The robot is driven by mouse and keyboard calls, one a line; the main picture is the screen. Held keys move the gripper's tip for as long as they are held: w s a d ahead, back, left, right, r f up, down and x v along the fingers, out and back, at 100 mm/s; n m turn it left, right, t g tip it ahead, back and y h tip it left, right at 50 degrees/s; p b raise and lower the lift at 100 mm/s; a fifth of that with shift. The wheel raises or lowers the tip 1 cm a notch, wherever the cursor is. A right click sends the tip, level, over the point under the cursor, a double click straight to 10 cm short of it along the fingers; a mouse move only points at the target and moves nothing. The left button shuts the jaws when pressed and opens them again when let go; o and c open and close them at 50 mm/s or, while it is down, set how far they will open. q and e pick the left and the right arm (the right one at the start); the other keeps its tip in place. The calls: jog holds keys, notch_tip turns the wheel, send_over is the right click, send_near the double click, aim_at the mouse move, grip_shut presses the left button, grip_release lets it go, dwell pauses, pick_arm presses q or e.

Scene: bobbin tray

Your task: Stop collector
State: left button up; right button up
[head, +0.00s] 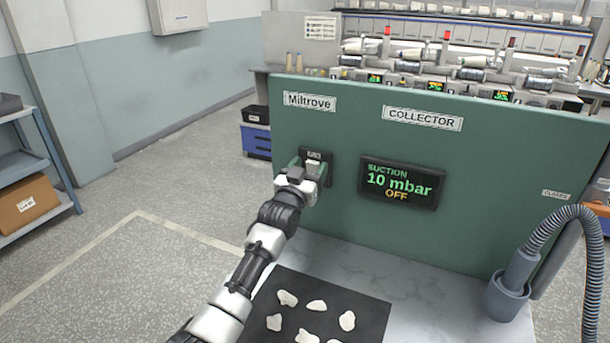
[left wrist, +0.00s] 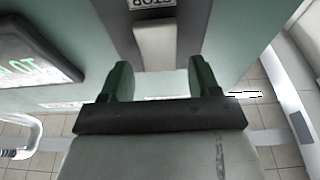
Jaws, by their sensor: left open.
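The green collector panel (head: 470,170) carries a "COLLECTOR" label and a dark display (head: 401,183) that reads "SUCTION 10 mbar OFF". A pale switch lever (head: 314,165) on a dark plate sits left of the display. In the left wrist view the lever (left wrist: 155,45) lies ahead of my open fingers, under a partly cut-off label reading "STOP". My left gripper (head: 303,172) is at the switch, and its arm hides part of the plate. In the left wrist view, my left gripper (left wrist: 155,82) has its two green fingers apart with nothing between their tips. My right gripper is not in view.
A dark mat (head: 335,293) with several white fibre tufts lies on the pale bench below the panel. A grey suction hose and nozzle (head: 508,292) stand at the right. A blue shelf (head: 40,165) with a cardboard box is at the far left. Textile machinery stands behind the panel.

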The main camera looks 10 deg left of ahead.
pick_arm(q)
jog(key=b+v, duration=0.1)
jog(key=v, duration=0.9)
jog(key=shift+s, duration=0.35)
jog(key=shift+f, duration=0.2)
